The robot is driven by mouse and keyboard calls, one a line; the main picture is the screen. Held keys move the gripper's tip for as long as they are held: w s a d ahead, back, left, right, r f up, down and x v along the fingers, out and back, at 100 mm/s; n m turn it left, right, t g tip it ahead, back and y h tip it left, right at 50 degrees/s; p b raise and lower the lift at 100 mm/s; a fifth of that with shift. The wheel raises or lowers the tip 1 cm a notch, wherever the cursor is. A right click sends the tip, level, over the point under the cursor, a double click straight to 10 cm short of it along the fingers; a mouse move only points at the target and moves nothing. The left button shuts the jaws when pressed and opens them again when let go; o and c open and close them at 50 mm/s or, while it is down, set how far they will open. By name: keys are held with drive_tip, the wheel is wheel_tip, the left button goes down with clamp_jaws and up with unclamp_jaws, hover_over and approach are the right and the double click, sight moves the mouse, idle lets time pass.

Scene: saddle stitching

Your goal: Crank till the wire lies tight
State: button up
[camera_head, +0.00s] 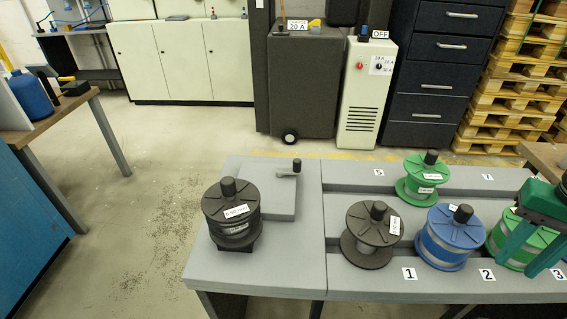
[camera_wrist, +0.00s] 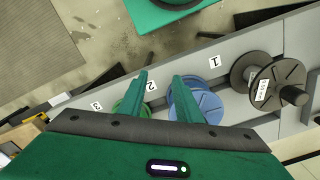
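A small crank (camera_head: 287,172) with a black knob sits on a raised grey block at the back of the bench's left section. A dark spool (camera_head: 231,213) with a black top knob and a white label stands upright just left of the block. Grey winding shows between its flanges; I cannot tell how tight the wire lies. My green gripper (camera_head: 530,243) is at the far right, above the numbered spools and well away from the crank. In the wrist view my gripper (camera_wrist: 162,77) has its two fingers apart with nothing between them.
Along the bench (camera_head: 255,282) stand a dark spool (camera_head: 369,237) by number 1, a blue spool (camera_head: 441,240) by 2, a green spool (camera_head: 500,238) by 3, and another green spool (camera_head: 420,183) behind. A grey cabinet (camera_head: 303,85) stands behind. Floor left of the bench is clear.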

drive_tip(key=shift+w+a, duration=0.1)
drive_tip(key=shift+a, duration=0.1)
drive_tip(key=shift+o, duration=0.9)
drive_tip(key=w+a+r+n, duration=0.1)
drive_tip(key=w+n, duration=0.2)
drive_tip(key=w, duration=0.1)
drive_tip(key=w+a+r+n, duration=0.2)
drive_tip(key=w+n, duration=0.1)
drive_tip(key=w, duration=0.2)
drive_tip(key=w+a+r+n, duration=0.1)
drive_tip(key=w+r+n, duration=0.1)
drive_tip(key=w+n, duration=0.1)
drive_tip(key=shift+w+a+n, duration=0.2)
drive_tip(key=shift+w+n, duration=0.2)
drive_tip(key=shift+w, duration=0.4)
drive_tip(key=w+a+r+n, duration=0.1)
drive_tip(key=w+a+n, duration=0.5)
drive_tip(key=w, duration=0.2)
drive_tip(key=n, duration=1.7)
hover_over(297, 160)
wheel_tip(297, 160, down, 3)
drive_tip(key=shift+s+a+f, duration=0.1)
drive_tip(key=shift+a+f, duration=0.05)
drive_tip(key=shift+f, duration=0.25)
wheel_tip(297, 160, down, 10)
drive_tip(key=shift+f, duration=0.1)
